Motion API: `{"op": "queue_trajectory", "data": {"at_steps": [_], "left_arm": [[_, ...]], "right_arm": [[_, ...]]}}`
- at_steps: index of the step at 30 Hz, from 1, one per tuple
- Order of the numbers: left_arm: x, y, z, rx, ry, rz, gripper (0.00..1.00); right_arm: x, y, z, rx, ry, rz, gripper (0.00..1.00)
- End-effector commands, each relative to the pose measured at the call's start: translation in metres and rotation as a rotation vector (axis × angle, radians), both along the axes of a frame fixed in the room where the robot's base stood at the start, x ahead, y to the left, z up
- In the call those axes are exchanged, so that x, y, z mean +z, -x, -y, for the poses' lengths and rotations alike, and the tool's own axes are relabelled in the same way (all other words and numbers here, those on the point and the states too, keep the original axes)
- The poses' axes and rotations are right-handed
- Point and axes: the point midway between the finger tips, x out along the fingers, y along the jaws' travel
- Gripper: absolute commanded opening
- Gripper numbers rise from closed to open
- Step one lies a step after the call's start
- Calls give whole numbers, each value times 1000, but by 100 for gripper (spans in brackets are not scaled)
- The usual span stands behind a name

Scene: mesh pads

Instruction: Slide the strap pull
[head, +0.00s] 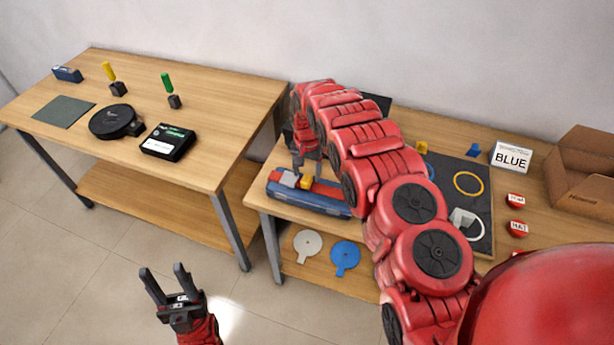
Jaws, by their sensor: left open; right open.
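A long blue bar-shaped fixture (318,203) with a grey and red top lies along the front edge of the right table. A small yellow block (306,183) sits on its top; I cannot tell for sure whether this is the strap pull. My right gripper (305,172) is open and points down just above the yellow block. Its fingers are small in view, and I cannot tell whether they touch the block. My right arm hides the middle of the right table. My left gripper (165,271) is open and empty, above the floor in front of the tables.
The right table's dark mat (475,185) holds a yellow ring (468,183) and a white piece (465,224). A BLUE sign (511,157) and cardboard box (585,175) stand right. Discs (307,245) lie on the lower shelf. The left table (215,100) stands apart.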

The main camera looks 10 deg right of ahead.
Motion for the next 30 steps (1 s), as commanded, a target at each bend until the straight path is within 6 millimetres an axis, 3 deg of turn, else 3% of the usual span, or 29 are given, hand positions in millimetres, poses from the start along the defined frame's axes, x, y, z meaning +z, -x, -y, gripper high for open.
{"op": "queue_trajectory", "data": {"at_steps": [7,11,12,18,24,30], "left_arm": [[-19,0,0,0,0,0,50],[-5,0,0,0,0,0,50],[9,0,0,0,0,0,50],[47,0,0,0,0,0,50],[68,0,0,0,0,0,50],[73,0,0,0,0,0,50]], "right_arm": [[39,0,0,1,1,4,68],[75,1,0,0,0,0,68],[89,1,1,-1,0,-1,68],[127,1,1,-2,1,-3,68],[151,0,1,-1,0,0,68],[157,1,0,-1,0,0,68]]}}
